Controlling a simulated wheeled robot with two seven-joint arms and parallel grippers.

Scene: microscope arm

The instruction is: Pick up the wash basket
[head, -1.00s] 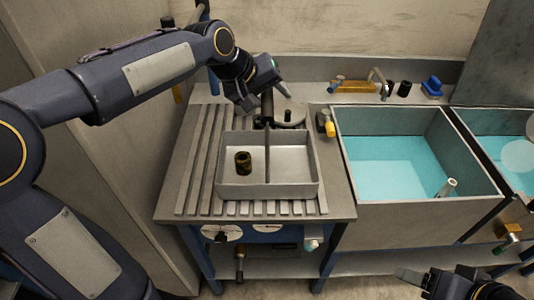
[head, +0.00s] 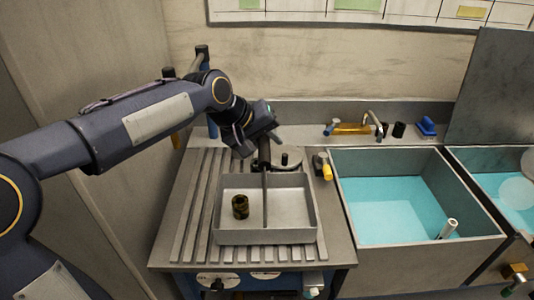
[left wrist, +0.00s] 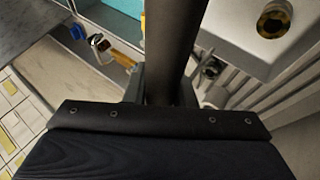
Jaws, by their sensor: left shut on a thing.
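The wash basket (head: 290,236) is a shallow grey rectangular tray with a dark upright handle bar (head: 265,195). It sits on the ribbed drainboard. A dark brass-coloured hollow cylinder (head: 240,207) stands inside it, left of the handle. My left gripper (head: 263,147) is above the basket, shut on the top of the handle. In the left wrist view the handle (left wrist: 172,45) runs up between the fingers, and the grey basket (left wrist: 235,40) shows at upper right with the cylinder in it. The grip itself is partly hidden. My right gripper is not in view.
A sink basin (head: 395,205) with turquoise liquid is to the right of the ribbed drainboard (head: 185,215), with a white tube inside. A round grey lid-like thing (head: 290,157), a yellow-handled item (head: 325,167) and a tap (head: 378,122) stand behind and beside the basket.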

